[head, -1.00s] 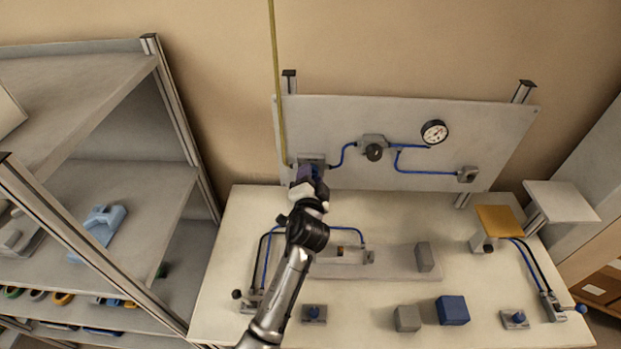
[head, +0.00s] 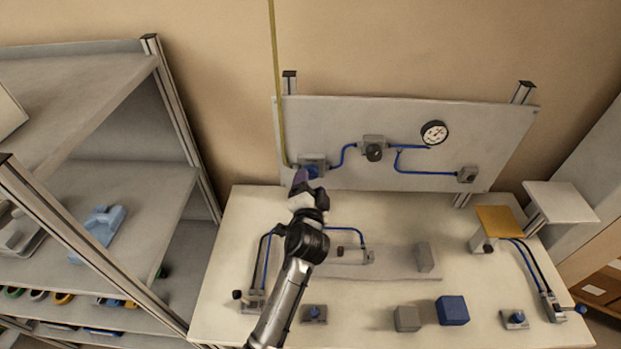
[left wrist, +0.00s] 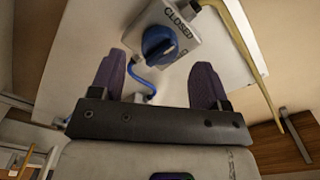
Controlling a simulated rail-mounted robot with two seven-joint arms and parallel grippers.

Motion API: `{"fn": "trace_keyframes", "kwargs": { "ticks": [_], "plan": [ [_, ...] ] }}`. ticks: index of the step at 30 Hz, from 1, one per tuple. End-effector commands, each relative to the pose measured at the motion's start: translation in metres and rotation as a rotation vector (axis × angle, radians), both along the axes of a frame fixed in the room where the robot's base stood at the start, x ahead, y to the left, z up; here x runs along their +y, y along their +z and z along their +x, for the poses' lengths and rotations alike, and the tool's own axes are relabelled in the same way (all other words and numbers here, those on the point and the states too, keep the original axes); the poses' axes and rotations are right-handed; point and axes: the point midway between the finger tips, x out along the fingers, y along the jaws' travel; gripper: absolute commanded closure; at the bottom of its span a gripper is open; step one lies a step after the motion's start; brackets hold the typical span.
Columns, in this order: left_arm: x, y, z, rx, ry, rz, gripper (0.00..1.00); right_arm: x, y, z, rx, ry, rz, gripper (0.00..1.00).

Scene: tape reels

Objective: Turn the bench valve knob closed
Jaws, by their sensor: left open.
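The valve knob (left wrist: 159,46) is a round blue dial with a raised grip on a grey block marked "CLOSED" in the left wrist view. In the head view the valve knob (head: 312,171) shows at the lower left of the upright panel. My left gripper (head: 304,180) is just in front of and below it. In the left wrist view the gripper's two purple fingers (left wrist: 158,80) are spread with nothing between them, and the knob stands apart, beyond the fingertips. The word "CLOSED" is by the knob's upper side; the other label is mostly cut off. My right gripper is not in view.
The panel (head: 460,120) also carries a gauge (head: 434,132), a black knob (head: 374,152) and blue tubing. A yellow pipe (head: 277,80) runs up by the valve. Grey and blue blocks (head: 452,310) stand on the bench (head: 370,330). A shelf rack (head: 170,110) is at left.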

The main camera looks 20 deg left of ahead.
Motion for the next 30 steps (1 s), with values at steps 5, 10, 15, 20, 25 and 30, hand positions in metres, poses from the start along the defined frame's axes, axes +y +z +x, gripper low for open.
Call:
{"fn": "trace_keyframes", "kwargs": {
  "ticks": [5, 10, 15, 20, 25, 30],
  "plan": [
    [-0.008, 0.0, -0.025, 0.0, 0.0, 0.0, 0.31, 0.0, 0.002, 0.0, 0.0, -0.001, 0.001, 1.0],
    [-0.013, 0.0, -0.04, 0.0, 0.0, 0.0, 0.31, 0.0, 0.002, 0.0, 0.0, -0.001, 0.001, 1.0],
    [-0.015, 0.0, -0.045, -0.001, 0.001, 0.0, 0.31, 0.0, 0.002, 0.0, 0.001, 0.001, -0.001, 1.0],
    [-0.015, 0.0, -0.045, 0.0, 0.001, 0.001, 0.31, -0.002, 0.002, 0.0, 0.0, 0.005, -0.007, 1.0],
    [-0.015, 0.0, -0.045, 0.0, 0.001, 0.001, 0.31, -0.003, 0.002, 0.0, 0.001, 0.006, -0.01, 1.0],
    [-0.015, 0.0, -0.045, -0.002, 0.001, -0.004, 0.31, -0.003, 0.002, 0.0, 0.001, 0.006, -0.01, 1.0]
  ]
}}
